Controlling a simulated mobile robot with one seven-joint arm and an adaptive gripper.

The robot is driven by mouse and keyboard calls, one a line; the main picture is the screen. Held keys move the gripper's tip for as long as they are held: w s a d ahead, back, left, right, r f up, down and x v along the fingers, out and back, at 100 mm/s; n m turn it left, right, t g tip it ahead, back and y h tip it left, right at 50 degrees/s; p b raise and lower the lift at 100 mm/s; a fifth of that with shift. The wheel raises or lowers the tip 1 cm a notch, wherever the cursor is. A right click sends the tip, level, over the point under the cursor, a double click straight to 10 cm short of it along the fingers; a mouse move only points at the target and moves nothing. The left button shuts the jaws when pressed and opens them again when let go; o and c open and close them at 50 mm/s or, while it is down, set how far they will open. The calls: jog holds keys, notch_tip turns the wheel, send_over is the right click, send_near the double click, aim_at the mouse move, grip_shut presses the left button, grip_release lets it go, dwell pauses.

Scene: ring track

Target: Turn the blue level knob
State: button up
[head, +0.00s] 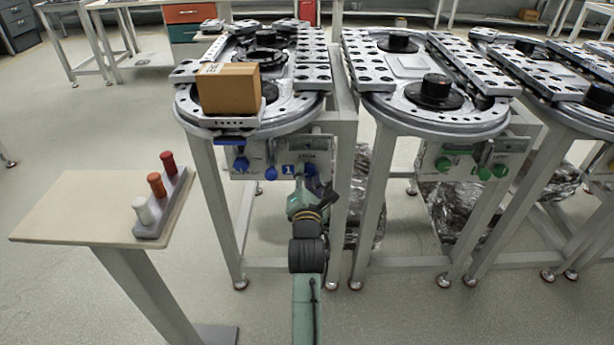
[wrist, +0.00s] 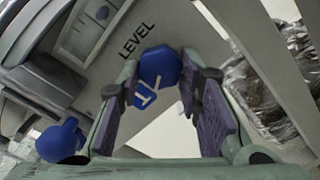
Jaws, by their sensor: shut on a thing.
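The blue level knob (wrist: 160,66) shows between my gripper's fingers in the wrist view, with a pale mark on its face. The word LEVEL is printed on the grey panel (wrist: 112,62) beside it. My gripper (wrist: 160,84) is shut on the knob, one dark ribbed finger on each side. In the head view my gripper (head: 316,188) is at the right end of the front panel (head: 256,156) under the left ring track, and it largely covers the level knob there.
Other blue knobs (head: 241,164) sit left on the panel; one (wrist: 62,140) shows in the wrist view. A cardboard box (head: 229,88) stands on the track above. A side table (head: 85,205) with several coloured pegs is at left. A table leg (head: 340,220) is close right of my arm.

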dwell(0.5)
jog(key=o, duration=1.1)
jog(key=shift+o, duration=0.2)
jog(key=s, duration=1.2)
